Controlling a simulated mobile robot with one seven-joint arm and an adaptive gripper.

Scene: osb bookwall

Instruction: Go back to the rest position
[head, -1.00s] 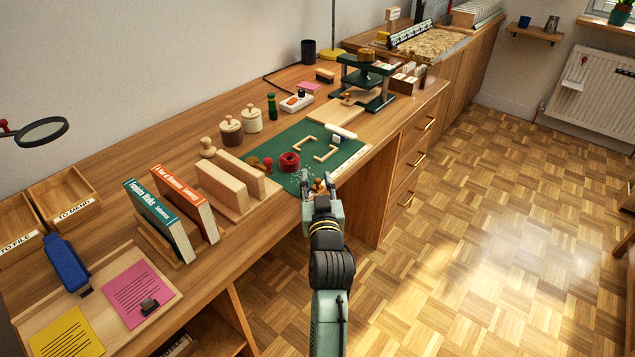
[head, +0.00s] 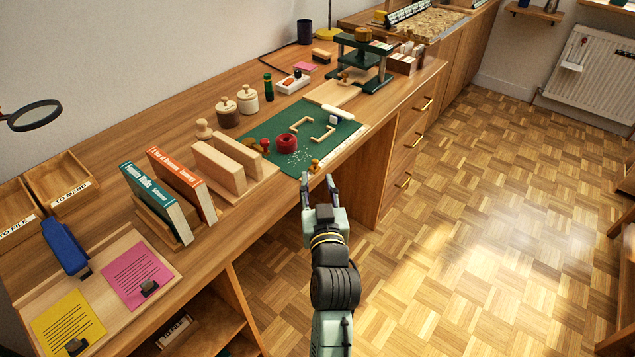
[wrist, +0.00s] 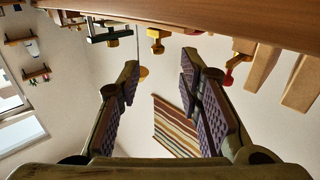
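My gripper (head: 319,186) is open and empty, just off the front edge of the desk (head: 222,215), near the green mat (head: 262,128). Its two fingers point toward the mat and stand well apart. In the wrist view my gripper (wrist: 160,88) also shows wide open, with nothing between the finger pads. A small orange-brown knobbed piece (head: 315,165) stands on the mat's front edge, just beyond the fingertips and apart from them as far as I can tell.
Two books (head: 160,203) in a wooden holder and pale wooden blocks (head: 220,168) stand left of my gripper. A red ring-shaped piece (head: 287,144) sits on the mat. The parquet floor (head: 480,220) to the right is clear. A striped hanging (wrist: 176,128) shows in the wrist view.

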